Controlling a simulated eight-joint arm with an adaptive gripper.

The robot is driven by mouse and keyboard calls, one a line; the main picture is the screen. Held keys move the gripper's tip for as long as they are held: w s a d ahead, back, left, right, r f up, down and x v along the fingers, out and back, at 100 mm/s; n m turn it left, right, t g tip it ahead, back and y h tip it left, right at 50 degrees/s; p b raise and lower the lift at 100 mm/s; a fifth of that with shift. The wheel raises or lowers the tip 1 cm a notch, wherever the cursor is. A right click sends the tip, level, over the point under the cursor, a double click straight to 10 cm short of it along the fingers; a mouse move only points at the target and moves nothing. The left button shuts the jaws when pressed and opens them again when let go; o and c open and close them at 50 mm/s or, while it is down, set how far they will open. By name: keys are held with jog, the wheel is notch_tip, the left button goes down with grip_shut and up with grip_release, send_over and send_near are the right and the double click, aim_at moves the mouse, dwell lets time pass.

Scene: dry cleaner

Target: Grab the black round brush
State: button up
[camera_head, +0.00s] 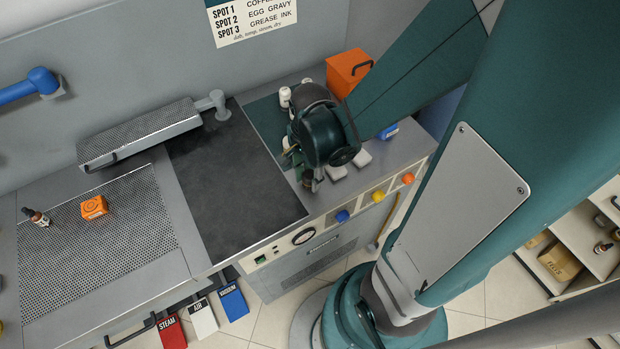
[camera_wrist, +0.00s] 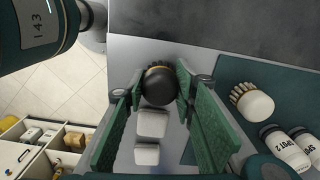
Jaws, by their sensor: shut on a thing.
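The black round brush (camera_wrist: 160,87) has a smooth dark round top, a thin gold band and dark bristles. In the wrist view it sits between the tips of my green-padded gripper (camera_wrist: 163,92), which is shut on it. In the head view my gripper (camera_head: 306,177) is low over the counter near its front edge, right of the dark board. The brush is mostly hidden there by the gripper, and I cannot tell whether it touches the counter.
Two white blocks (camera_wrist: 152,123) (camera_wrist: 147,154) lie close beside the brush. A white-topped round brush (camera_wrist: 256,105) and white spot bottles (camera_wrist: 277,139) stand on the green mat (camera_wrist: 232,72). An orange bin (camera_head: 346,72) stands behind. The dark board (camera_head: 235,180) is clear.

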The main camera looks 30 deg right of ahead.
aim_at(310, 174)
jog(key=shift+r+p, duration=0.85)
jog(key=shift+r, duration=3.5)
